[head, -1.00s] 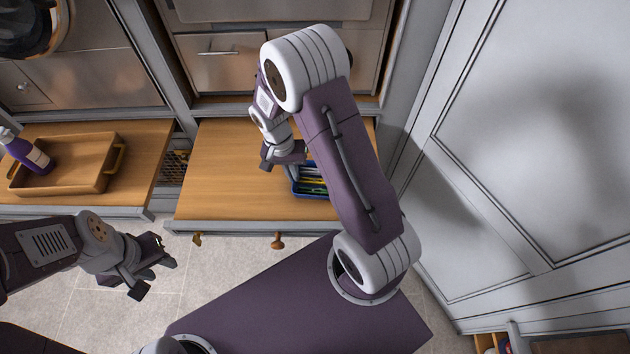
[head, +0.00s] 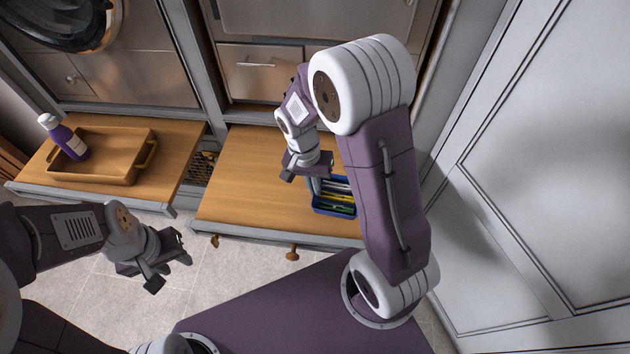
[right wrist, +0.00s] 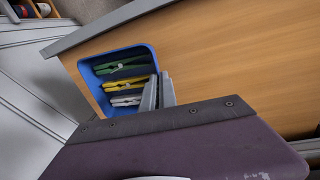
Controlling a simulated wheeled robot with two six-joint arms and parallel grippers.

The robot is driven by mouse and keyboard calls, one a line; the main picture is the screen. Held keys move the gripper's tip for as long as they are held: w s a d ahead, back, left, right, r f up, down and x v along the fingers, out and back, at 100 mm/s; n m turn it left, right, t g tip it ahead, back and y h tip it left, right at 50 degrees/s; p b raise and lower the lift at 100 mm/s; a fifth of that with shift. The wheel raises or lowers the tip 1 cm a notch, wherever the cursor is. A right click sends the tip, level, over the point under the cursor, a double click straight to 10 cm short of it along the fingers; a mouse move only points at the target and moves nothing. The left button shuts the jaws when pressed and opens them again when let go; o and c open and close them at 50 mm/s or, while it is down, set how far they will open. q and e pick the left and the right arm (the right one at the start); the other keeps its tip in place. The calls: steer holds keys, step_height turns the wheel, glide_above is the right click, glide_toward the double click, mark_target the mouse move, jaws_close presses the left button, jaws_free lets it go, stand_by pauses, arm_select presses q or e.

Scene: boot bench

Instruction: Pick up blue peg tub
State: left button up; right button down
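The blue peg tub (head: 347,212) sits on the right part of the wooden bench top, partly hidden by my right arm. It holds green, yellow and white pegs. In the right wrist view the tub (right wrist: 87,72) is at the upper left. My right gripper (head: 312,182) is at the tub's left side. In the right wrist view the gripper's fingers (right wrist: 159,88) are close together at the tub's wall, one on each side, and look shut on it. No clear gap shows under the tub. My left gripper (head: 172,262) is open and empty, over the floor.
A wooden tray (head: 103,178) with a purple bottle (head: 68,138) stands on the left bench section. A narrow gap with a basket (head: 203,167) separates the sections. Knobs (head: 292,253) stick out below the front edge. A pale panelled door (head: 540,170) rises at right. The bench top left of the tub is clear.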

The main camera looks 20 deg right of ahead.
steer(key=s+a+r, duration=0.3)
steer(key=s+r, duration=0.2)
steer(key=s, duration=0.2)
steer(key=shift+s+a+p, duration=0.15)
steer(key=shift+a+p, duration=0.1)
steer(key=shift+p, duration=0.1)
